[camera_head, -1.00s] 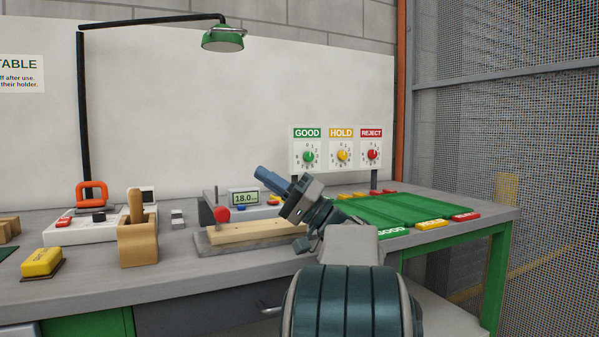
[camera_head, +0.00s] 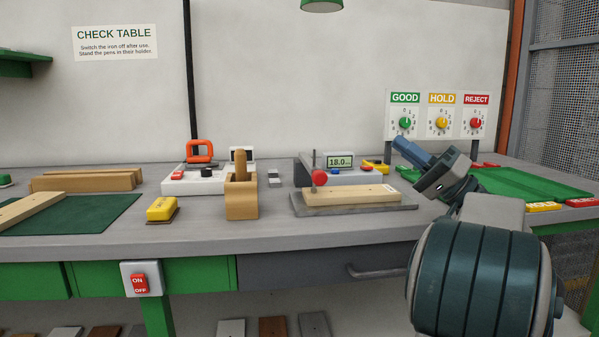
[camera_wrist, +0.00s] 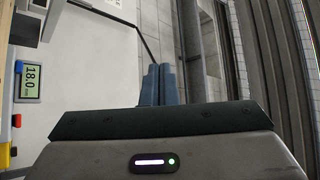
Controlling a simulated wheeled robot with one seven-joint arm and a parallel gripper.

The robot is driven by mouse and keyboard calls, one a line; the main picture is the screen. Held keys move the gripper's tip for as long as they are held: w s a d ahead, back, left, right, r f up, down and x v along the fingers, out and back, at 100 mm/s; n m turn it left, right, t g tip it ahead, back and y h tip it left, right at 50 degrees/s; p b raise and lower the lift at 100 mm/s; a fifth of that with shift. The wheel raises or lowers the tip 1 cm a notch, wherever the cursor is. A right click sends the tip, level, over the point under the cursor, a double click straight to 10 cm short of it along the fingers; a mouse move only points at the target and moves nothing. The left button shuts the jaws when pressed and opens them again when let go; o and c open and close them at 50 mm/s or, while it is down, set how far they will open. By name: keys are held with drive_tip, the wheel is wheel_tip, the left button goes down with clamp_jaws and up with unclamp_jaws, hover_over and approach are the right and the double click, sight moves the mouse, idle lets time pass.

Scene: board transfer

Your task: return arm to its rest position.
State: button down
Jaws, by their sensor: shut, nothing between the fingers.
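My gripper (camera_head: 410,152) is at the right of the head view, raised above the bench (camera_head: 262,240) and pointing up and to the left. Its blue fingers (camera_wrist: 157,86) are together in the wrist view, with nothing between them. In the head view it overlaps the area between the wooden board (camera_head: 352,195) on its grey fixture and the green mat (camera_head: 520,182). My forearm hides part of the bench's right side.
A gauge with a display reading 18.0 (camera_head: 340,161) stands behind the board. A wooden holder (camera_head: 241,198), a yellow block (camera_head: 162,209) and an orange-handled device (camera_head: 200,152) stand left of it. A dial panel (camera_head: 438,115) rises behind my gripper.

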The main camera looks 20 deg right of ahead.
drive_tip(key=w+a+f+m+g+h+p, duration=0.15)
drive_tip(key=a+g+p, duration=0.35)
drive_tip(key=a+p, duration=0.5)
drive_tip(key=a+f+m+g+h+p, duration=0.1)
drive_tip(key=a+m+g+h+p, duration=0.15)
drive_tip(key=a+g+p, duration=0.75)
drive_tip(key=s+a+n+h+p, duration=0.3)
drive_tip(key=s+h+p, duration=0.3)
drive_tip(key=s+p, duration=0.1)
drive_tip(key=s+a+n+h+p, duration=0.2)
drive_tip(key=s+a+h+p, duration=0.2)
drive_tip(key=s+h+p, duration=0.2)
drive_tip(key=shift+s+a+f+n+p, duration=0.15)
drive_tip(key=shift+s+f+n+p, duration=0.25)
drive_tip(key=shift+s, duration=0.8)
